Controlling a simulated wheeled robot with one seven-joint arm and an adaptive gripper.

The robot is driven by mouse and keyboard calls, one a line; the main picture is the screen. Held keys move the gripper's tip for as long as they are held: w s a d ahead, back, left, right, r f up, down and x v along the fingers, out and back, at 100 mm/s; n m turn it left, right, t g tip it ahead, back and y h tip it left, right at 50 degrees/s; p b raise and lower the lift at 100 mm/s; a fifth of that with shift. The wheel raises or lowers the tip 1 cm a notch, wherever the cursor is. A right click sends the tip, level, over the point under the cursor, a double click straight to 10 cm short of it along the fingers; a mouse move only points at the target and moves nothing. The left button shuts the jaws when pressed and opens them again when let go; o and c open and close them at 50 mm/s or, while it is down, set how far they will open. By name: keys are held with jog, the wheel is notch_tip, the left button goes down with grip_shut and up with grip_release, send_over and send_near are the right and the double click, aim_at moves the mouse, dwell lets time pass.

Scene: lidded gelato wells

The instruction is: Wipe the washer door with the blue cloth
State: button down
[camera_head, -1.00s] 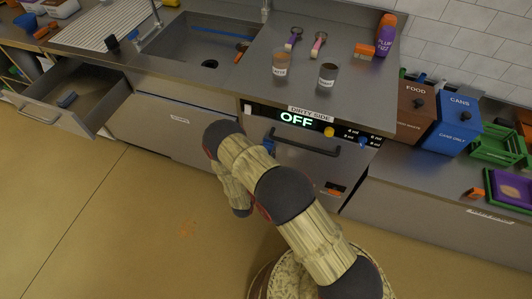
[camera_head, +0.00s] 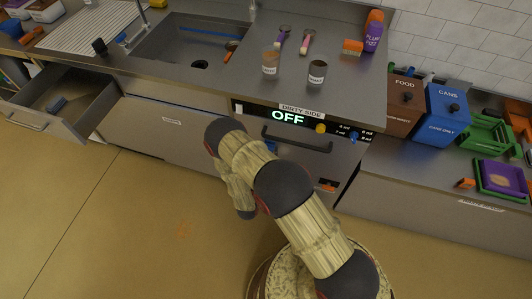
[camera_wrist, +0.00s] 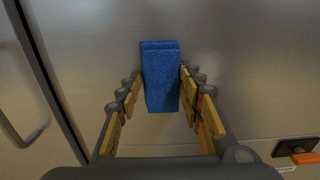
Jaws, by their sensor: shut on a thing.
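The washer door (camera_head: 300,165) is the steel front below the panel reading OFF, with a dark bar handle (camera_head: 297,146) across its top. My arm covers its left part in the head view. In the wrist view my gripper (camera_wrist: 160,78) is shut on the blue cloth (camera_wrist: 161,82), a folded block between the fingers. The cloth faces a plain steel surface (camera_wrist: 235,70); I cannot tell whether it touches.
An orange-marked fitting (camera_head: 327,185) sits low on the door; a similar one (camera_wrist: 304,158) shows in the wrist view. Two cups (camera_head: 316,72) stand on the counter above. An open drawer (camera_head: 65,105) juts out at left. Bins (camera_head: 441,115) stand at right. The floor is clear.

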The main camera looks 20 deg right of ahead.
aim_at(279, 149)
jog(key=shift+d, duration=0.1)
jog(key=shift+s+d, duration=0.6)
jog(key=shift+d, duration=0.15)
jog(key=shift+s+d, duration=0.55)
jog(key=shift+d, duration=0.2)
jog(key=shift+d, duration=0.1)
jog(key=s+d+p, duration=0.1)
jog(key=s+d, duration=0.1)
jog(key=shift+s+d, duration=0.35)
jog(key=shift+d, duration=0.05)
jog(key=shift+w+d, duration=0.1)
jog(key=shift+w, duration=0.05)
